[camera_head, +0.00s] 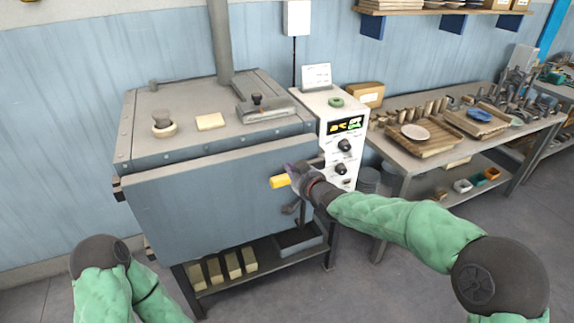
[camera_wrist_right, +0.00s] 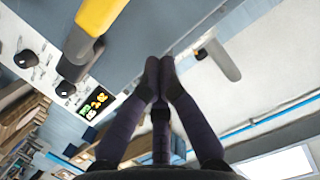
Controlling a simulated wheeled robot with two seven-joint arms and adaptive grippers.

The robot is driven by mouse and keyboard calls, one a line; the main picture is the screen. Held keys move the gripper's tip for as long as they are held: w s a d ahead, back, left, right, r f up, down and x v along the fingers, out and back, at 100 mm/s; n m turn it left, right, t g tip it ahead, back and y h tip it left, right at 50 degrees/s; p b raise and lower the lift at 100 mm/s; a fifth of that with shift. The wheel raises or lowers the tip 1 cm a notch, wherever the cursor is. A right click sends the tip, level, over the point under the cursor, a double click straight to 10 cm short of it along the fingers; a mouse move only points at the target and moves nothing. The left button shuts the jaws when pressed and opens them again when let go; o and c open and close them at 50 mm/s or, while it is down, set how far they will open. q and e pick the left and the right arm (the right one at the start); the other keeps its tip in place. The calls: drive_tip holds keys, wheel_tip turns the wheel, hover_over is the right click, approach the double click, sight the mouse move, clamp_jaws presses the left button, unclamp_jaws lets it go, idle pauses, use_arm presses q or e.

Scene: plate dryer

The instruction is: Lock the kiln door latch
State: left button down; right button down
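The kiln (camera_head: 215,190) stands against the blue wall, and its grey-blue front door is closed or nearly so; I cannot tell which. A latch with a yellow handle (camera_head: 280,181) sits at the door's right edge; the handle points left in the head view. The handle also shows at the top left of the right wrist view (camera_wrist_right: 98,18), on a dark lever. My right gripper (camera_head: 297,172) is close to the handle. In the right wrist view its fingertips (camera_wrist_right: 159,66) are together with nothing seen between them, apart from the yellow handle. My left gripper is out of view.
A white control box (camera_head: 337,115) with knobs and a lit display stands right of the kiln. A grey bar handle (camera_wrist_right: 222,60) shows in the wrist view. A workbench (camera_head: 420,160) with trays and tools is at right. Bricks (camera_head: 232,264) lie on the shelf below.

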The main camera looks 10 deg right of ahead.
drive_tip(key=p+v, duration=0.1)
drive_tip(key=v, duration=0.4)
drive_tip(key=shift+s, duration=0.4)
drive_tip(key=s+f+m+g+h, duration=0.1)
drive_tip(key=s+f+g, duration=0.3)
drive_tip(key=f, duration=1)
drive_tip(key=s+f+m+g, duration=0.1)
drive_tip(key=s+f+g, duration=0.3)
drive_tip(key=f, duration=1.1)
drive_tip(key=s+f+g, duration=0.2)
drive_tip(key=s+f, duration=0.3)
drive_tip(key=s, duration=0.3)
drive_tip(key=s+f+m+g, duration=0.1)
drive_tip(key=s+f+g, duration=0.1)
drive_tip(key=s+f, duration=0.4)
drive_tip(key=s+f+g, duration=0.1)
drive_tip(key=s+f, duration=0.5)
drive_tip(key=s, duration=0.5)
drive_tip(key=shift+s+m+g, duration=0.35)
drive_tip(key=shift+m+g, duration=0.05)
drive_tip(key=shift+a, duration=0.15)
